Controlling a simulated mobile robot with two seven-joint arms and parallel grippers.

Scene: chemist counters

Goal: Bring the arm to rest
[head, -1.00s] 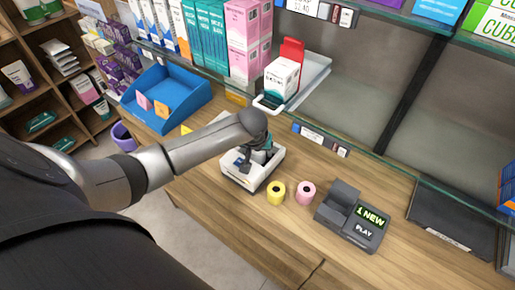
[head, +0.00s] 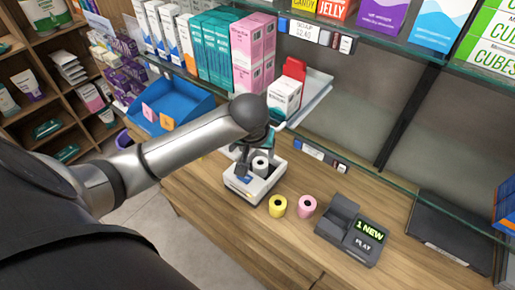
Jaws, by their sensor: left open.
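My left arm comes in from the left and its left gripper (head: 256,156) is open above a white box-shaped device (head: 256,190) on the wooden counter. A white paper roll (head: 261,166) sits in the device's open top, just below the fingers. The fingers look clear of the roll, but the exact gap is hard to tell. My right gripper is not in view.
A yellow roll (head: 277,206) and a pink roll (head: 306,207) stand right of the device. A blue tray (head: 165,103), a boxed product (head: 285,97) and a glass shelf lie behind. The front counter is bare.

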